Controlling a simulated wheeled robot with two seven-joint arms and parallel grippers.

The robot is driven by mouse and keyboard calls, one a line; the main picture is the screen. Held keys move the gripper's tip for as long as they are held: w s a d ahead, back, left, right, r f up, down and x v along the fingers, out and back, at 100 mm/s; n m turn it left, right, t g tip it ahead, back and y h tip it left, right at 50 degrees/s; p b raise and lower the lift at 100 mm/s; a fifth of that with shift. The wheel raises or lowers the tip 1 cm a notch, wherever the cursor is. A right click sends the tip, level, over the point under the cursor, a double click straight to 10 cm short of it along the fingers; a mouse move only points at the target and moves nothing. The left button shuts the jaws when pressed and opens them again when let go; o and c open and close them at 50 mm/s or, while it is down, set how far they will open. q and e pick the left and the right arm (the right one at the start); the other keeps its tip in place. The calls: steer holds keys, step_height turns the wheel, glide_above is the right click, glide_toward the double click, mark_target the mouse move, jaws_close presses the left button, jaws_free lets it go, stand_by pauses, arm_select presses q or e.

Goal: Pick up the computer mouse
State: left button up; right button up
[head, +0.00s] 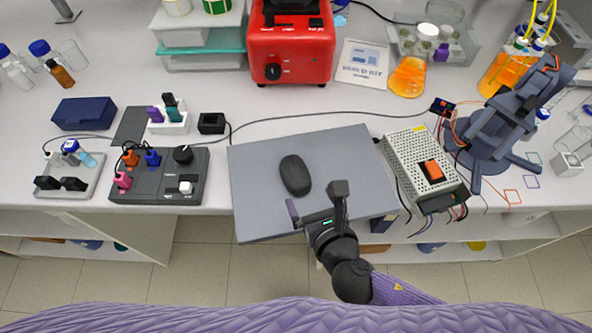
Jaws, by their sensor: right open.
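The computer mouse (295,175) is dark grey and lies flat on a grey mat or board (260,205) at the middle front of the bench. My right gripper (316,205) is just in front of the mouse and slightly to its right, over the front part of the board. Its two fingers are spread wide apart with nothing between them. The fingers appear apart from the mouse; their height above the board is hard to tell. My left gripper is not in view.
A power supply (410,160) with an orange switch stands right of the board. A dark control box (160,180) is to the left. A red machine (290,45) stands behind. A dark cable (300,115) runs behind the board. The board around the mouse is clear.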

mark_target(298, 176)
steer(key=shift+n, duration=0.3)
steer(key=b+x, duration=0.3)
steer(key=x, duration=0.7)
steer(key=shift+a+r, duration=0.1)
steer(key=shift+r, duration=0.05)
steer(key=shift+s+r, duration=0.1)
steer(key=c, duration=1.1)
steer(key=shift+o, duration=0.2)
